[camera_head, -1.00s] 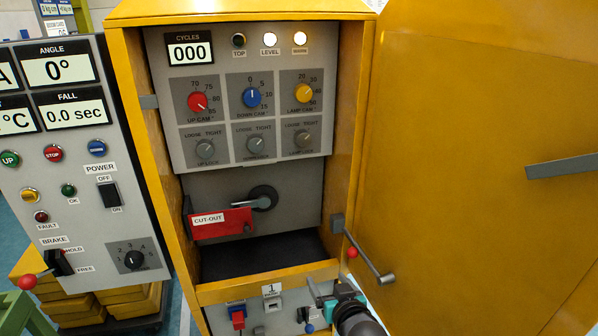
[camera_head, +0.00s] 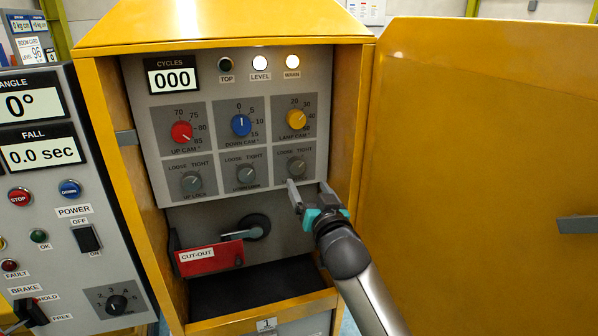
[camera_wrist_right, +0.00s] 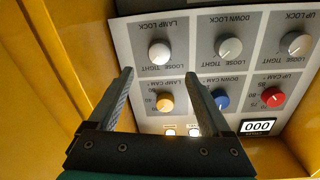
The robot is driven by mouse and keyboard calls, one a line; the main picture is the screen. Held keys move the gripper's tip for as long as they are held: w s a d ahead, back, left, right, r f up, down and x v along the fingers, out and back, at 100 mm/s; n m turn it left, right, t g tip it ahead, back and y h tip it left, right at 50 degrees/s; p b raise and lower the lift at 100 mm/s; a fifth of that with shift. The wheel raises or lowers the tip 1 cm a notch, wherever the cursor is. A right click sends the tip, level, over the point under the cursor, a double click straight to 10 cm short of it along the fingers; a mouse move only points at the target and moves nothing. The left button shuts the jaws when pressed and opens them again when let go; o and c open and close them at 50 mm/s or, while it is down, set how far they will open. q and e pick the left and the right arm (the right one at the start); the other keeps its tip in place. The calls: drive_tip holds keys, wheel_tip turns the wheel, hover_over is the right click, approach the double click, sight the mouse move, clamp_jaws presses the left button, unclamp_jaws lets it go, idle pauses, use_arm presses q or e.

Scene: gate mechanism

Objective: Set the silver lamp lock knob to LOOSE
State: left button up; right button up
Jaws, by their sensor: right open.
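The silver lamp lock knob (camera_head: 296,166) sits at the right end of the lower knob row, under the yellow lamp cam knob (camera_head: 296,119). Its pointer seems to lean up and right, toward TIGHT, but it is small. My right gripper (camera_head: 308,188) is open and empty, just below and in front of the knob, its fingers hiding part of the LAMP LOCK label. In the right wrist view the picture is upside down; the lamp lock knob (camera_wrist_right: 159,53) shows beyond and between the open fingertips (camera_wrist_right: 157,75), apart from them. My left gripper is out of view.
The down lock knob (camera_head: 246,174) and up lock knob (camera_head: 191,181) lie left of the lamp lock. A red CUT-OUT lever (camera_head: 210,257) is below. The yellow cabinet's side wall (camera_head: 350,120) is close at right, with the open door (camera_head: 480,180) beyond.

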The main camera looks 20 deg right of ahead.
sight(298, 167)
drive_tip(key=shift+w+d+b, duration=0.15)
drive_tip(key=shift+w+b, duration=0.6)
drive_tip(key=shift+w, duration=3.75)
clamp_jaws()
